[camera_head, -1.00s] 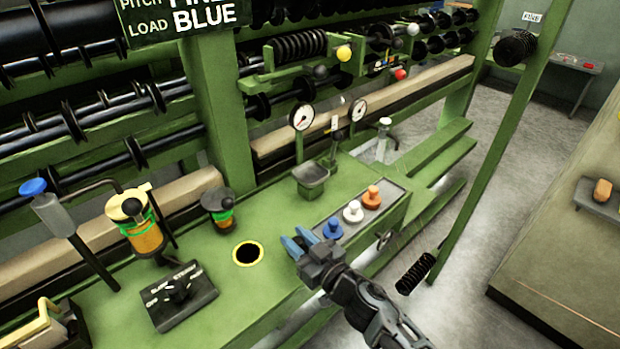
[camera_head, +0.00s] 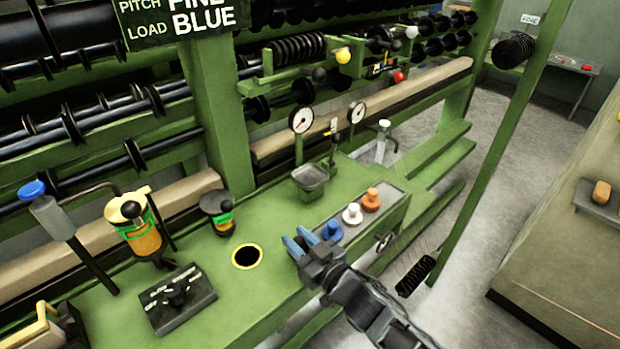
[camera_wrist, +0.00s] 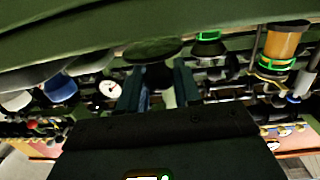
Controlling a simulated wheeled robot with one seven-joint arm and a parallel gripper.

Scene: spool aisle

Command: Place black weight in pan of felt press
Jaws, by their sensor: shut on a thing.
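My gripper (camera_head: 297,241) is over the green bench, just left of the blue weight, with its blue fingertips pointing down and to the left. In the wrist view it is shut on a dark weight (camera_wrist: 157,76), which shows as a dark knob between the fingers with a wide disc beyond it. In the head view this black weight is hidden by the gripper. A small grey square pan (camera_head: 311,176) stands on the bench beyond the gripper, and it looks empty.
A grey tray at the bench's right holds blue (camera_head: 333,231), white (camera_head: 352,214) and orange (camera_head: 371,200) weights. A yellow-rimmed hole (camera_head: 247,256) is left of my gripper. Two dial gauges (camera_head: 302,119) stand behind the pan. The bench between gripper and pan is clear.

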